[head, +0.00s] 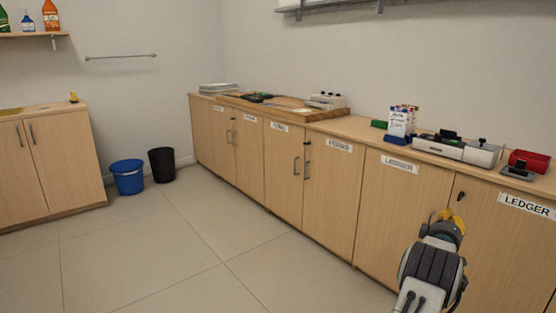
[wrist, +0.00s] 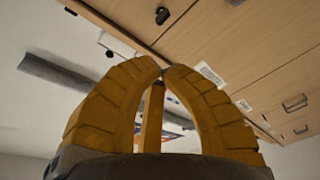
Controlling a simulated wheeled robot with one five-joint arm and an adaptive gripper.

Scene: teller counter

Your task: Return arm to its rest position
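My arm reaches in from the bottom right of the head view, in front of the cabinet doors below the counter. My gripper (head: 443,216) is at its upper end, with yellow fingers. In the wrist view, the two ribbed yellow fingers of my gripper (wrist: 162,70) arch toward each other and their tips meet. No object shows between the tips. A narrow yellow bar (wrist: 152,118) shows in the gap behind the fingers; I cannot tell what it is.
A blue bin (head: 128,178) and a black bin (head: 162,165) stand at the back left. The tiled floor (head: 180,245) is clear.

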